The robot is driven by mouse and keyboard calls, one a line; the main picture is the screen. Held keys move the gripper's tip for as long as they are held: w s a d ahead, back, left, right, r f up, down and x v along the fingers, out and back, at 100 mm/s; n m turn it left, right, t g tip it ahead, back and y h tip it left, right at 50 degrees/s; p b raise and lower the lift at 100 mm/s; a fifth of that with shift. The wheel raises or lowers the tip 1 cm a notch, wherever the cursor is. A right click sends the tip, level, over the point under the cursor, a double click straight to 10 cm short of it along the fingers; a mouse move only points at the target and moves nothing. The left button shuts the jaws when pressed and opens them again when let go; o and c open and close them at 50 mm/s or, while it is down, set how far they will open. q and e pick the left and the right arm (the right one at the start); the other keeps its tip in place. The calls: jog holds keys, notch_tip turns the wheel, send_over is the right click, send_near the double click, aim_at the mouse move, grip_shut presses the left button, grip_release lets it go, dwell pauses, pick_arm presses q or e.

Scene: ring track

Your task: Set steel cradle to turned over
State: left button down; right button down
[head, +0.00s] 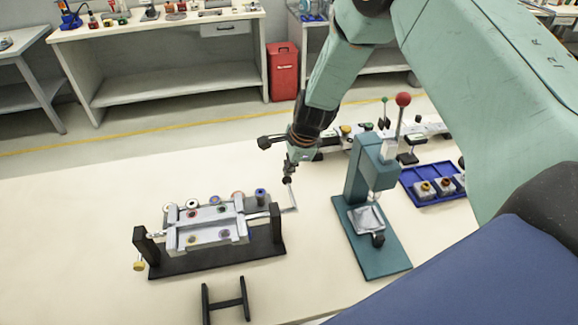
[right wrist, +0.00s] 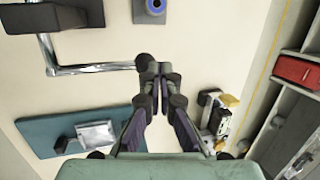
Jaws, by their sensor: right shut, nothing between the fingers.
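The steel cradle (head: 205,220) lies roughly level between two black end posts of a black stand (head: 215,262), with several small coloured round parts showing on it. A bent steel crank (head: 294,198) sticks out at its right end; the crank also shows in the right wrist view (right wrist: 95,69), ending in a dark knob (right wrist: 145,62). My right gripper (head: 288,178) is shut and empty at the knob; in the right wrist view its fingertips (right wrist: 159,70) are right beside or touching the knob, I cannot tell which. My left gripper is not in view.
A teal press (head: 370,235) with a red-balled lever stands right of the cradle. A blue tray (head: 425,198) of small parts lies further right. A small black stand (head: 226,300) is in front. A yellow knob (head: 139,266) shows at the stand's left end. Bare tabletop lies behind the cradle.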

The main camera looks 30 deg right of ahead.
jog(key=shift+a, duration=0.1)
jog(key=shift+r, duration=0.1)
dwell(0.4)
jog(key=shift+r, duration=0.2)
jog(key=v, duration=1.1)
jog(key=shift+s+r, duration=0.2)
jog(key=shift+s, duration=0.1)
jog(key=shift+s+f, duration=0.1)
